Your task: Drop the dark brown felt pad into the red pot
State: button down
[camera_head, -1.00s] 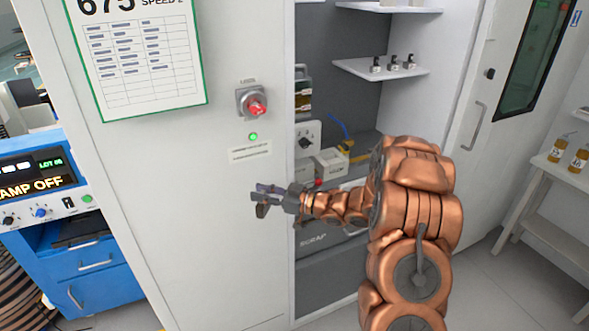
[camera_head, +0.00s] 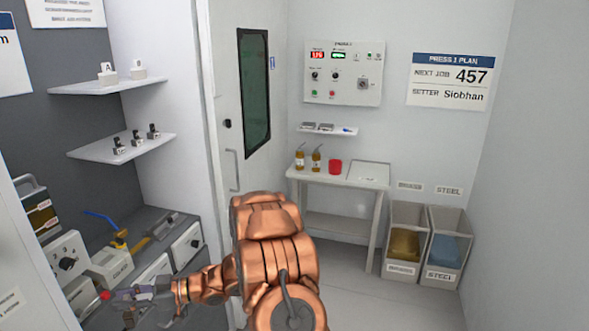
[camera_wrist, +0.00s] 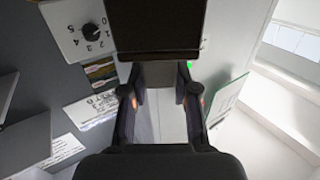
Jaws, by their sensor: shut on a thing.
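The dark brown felt pad (camera_wrist: 155,28) shows at the top of the wrist view, between the tips of my gripper (camera_wrist: 159,75). The gripper is shut on it. In the head view my gripper (camera_head: 128,297) is at the lower left, in front of the grey cabinet, and the pad cannot be made out clearly there. The red pot (camera_head: 335,167) stands upright on a small white side table (camera_head: 318,176) against the back wall. It is well to the right of and beyond my gripper. The inside of the pot is too small to see.
Two amber bottles (camera_head: 316,161) stand left of the pot. A small wall shelf (camera_head: 328,130) hangs above it. Brass and steel bins (camera_head: 407,240) stand on the floor right of the table. A white door (camera_head: 228,150) is left of the table. The floor between shows some free room.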

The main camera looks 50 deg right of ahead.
aim_at(334, 173)
jog(key=z, duration=3.3)
jog(key=k, duration=1.95)
jog(key=u, duration=1.05)
jog(key=i, duration=1.65)
